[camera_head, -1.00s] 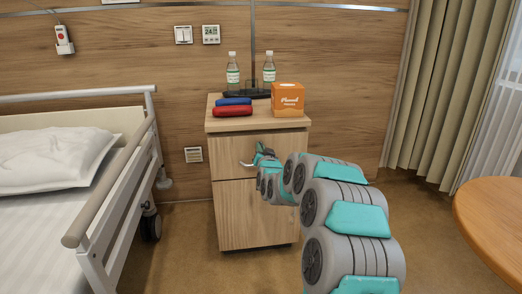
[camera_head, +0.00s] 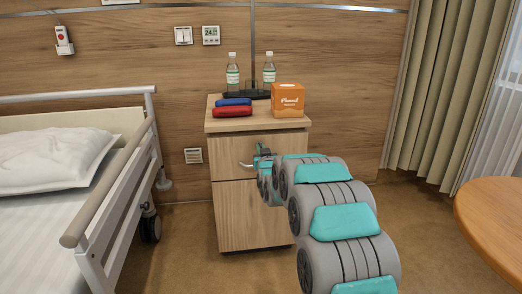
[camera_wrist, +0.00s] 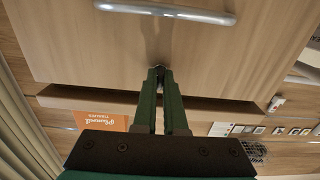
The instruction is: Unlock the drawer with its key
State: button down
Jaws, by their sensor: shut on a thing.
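The bedside cabinet has a drawer (camera_head: 230,145) at the top with a metal handle (camera_head: 247,164); the handle also shows in the wrist view (camera_wrist: 175,11). My gripper (camera_wrist: 160,72) is right at the drawer front, between the handle and the cabinet's top edge. In the head view my gripper (camera_head: 262,150) is partly hidden by my arm. Its green fingers are shut on a small dark thing at their tips, seemingly the key, mostly hidden. I cannot tell how deep it sits in the lock, which the fingertips cover. The drawer is closed.
On the cabinet top (camera_head: 259,122) are an orange tissue box (camera_head: 288,100), red (camera_head: 232,112) and blue (camera_head: 234,101) cases, and two bottles. A bed (camera_head: 75,190) stands left, a round table (camera_head: 495,215) right. Floor between cabinet and table is free.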

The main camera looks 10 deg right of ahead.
jog(key=c, duration=1)
grip_release()
jog(key=s, duration=0.7)
jog(key=shift+s, duration=0.4)
